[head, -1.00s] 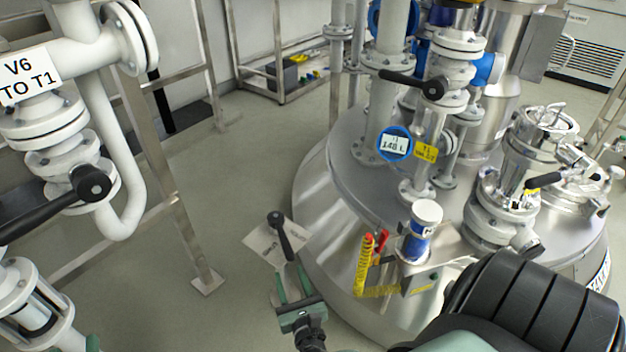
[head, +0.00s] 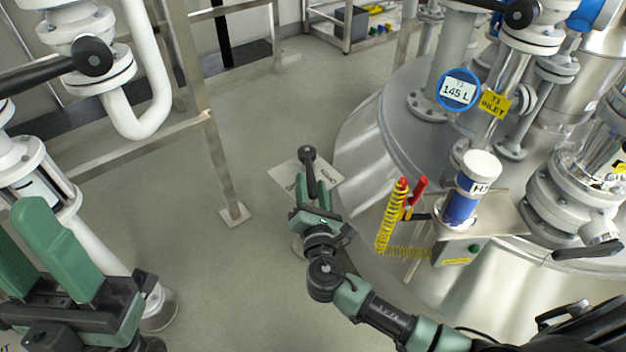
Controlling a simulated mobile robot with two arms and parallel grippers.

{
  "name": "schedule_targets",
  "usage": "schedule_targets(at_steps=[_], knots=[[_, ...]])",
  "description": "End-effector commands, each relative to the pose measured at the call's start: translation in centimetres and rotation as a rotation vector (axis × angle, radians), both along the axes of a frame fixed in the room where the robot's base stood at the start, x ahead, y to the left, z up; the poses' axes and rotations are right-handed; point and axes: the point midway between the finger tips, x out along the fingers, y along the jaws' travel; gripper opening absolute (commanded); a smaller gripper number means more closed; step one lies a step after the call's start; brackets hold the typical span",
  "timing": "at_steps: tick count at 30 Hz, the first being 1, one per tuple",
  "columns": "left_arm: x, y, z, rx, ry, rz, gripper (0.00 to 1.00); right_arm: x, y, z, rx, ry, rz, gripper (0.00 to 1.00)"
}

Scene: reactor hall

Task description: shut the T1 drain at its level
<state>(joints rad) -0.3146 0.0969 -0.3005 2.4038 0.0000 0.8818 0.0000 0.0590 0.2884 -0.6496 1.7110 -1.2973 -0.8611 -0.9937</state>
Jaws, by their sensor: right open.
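A black lever with a round hub (head: 307,160) shows low beside the T1 tank, over a pale label plate (head: 288,178) whose text is mostly covered. I take it for the drain handle; its valve body is hidden. My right gripper (head: 312,196) is open at the lever's near end, which appears between its fingers; I cannot tell whether they touch. The T1 level display (head: 458,90), blue-rimmed, reads 145 L. My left gripper (head: 38,245) is at the lower left, its green fingers apart and empty.
The steel T1 tank (head: 365,150) fills the right side. On it are a yellow T1 inlet tag (head: 495,104), a blue-and-white cylinder (head: 462,200) and a yellow coiled cord (head: 391,222). A steel frame post (head: 222,170) stands left; floor between is clear.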

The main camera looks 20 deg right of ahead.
Motion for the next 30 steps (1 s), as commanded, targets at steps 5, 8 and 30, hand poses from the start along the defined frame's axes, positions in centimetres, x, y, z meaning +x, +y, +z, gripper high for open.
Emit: schedule_targets(at_steps=[5,8,30], knots=[[0.2,-0.1,0.1,0.002,-0.024,0.001,0.42,2.3,-0.5,-0.1,-0.002,-0.001,-0.001,0.42],[0.3,-0.1,0.3,0.003,-0.028,0.002,0.42,2.9,-0.6,-0.1,-0.001,0.0,-0.001,0.42],[0.3,-0.1,0.4,0.004,-0.028,0.001,0.42,3.1,-0.7,-0.1,-0.002,0.001,-0.002,0.0]])
